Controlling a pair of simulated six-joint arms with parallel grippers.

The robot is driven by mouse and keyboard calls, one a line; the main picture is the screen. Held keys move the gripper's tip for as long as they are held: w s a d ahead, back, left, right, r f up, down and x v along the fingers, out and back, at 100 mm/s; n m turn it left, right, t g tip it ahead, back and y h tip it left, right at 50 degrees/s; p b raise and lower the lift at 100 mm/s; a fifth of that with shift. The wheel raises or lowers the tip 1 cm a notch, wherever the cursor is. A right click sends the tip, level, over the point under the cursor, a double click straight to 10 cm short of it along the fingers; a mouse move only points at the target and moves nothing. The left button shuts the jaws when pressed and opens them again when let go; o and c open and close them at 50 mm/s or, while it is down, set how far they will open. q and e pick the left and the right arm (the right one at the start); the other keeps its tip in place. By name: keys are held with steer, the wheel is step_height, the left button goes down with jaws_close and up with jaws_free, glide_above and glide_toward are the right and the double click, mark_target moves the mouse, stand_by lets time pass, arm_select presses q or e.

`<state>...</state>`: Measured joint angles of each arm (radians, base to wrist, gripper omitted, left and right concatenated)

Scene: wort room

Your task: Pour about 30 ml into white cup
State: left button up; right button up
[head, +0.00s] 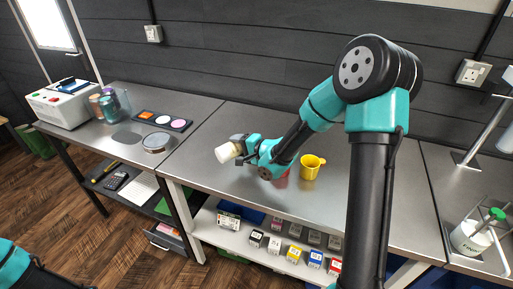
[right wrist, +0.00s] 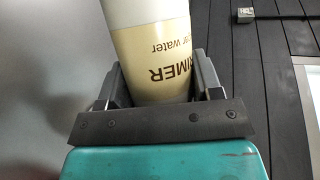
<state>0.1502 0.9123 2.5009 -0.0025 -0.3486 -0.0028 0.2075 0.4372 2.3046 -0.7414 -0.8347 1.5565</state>
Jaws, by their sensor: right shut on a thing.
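My right gripper (head: 241,147) is shut on a white and cream bottle (head: 228,152), held above the left part of the middle steel bench. The bottle looks tilted well over, pointing left in the head view. In the right wrist view the bottle (right wrist: 152,50) sits between the fingers; its label reads "...RIMER" and "water", upside down. A yellow cup (head: 312,168) stands on the bench to the right of the gripper. I cannot make out a white cup. My left gripper is out of view.
On the left bench are a white machine (head: 66,104), jars (head: 112,103), a dark tray with coloured discs (head: 164,121) and a round dish (head: 156,142). Small boxes fill the lower shelf (head: 222,234). A white container (head: 470,238) stands far right.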

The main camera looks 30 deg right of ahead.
steer(key=shift+r+m, duration=0.2)
steer(key=shift+m, duration=0.1)
steer(key=shift+a, duration=0.15)
steer(key=shift+w+a, duration=0.1)
steer(key=shift+a, duration=0.6)
steer(key=shift+a, duration=0.1)
stand_by(1.3)
steer(key=shift+a+r, duration=0.1)
steer(key=shift+a+f+n, duration=0.1)
steer(key=shift+f+n, duration=0.6)
steer(key=shift+d+r+n+h, duration=0.2)
steer(key=shift+r+n+h, duration=0.3)
steer(key=shift+r, duration=0.15)
steer(key=shift+r, duration=0.1)
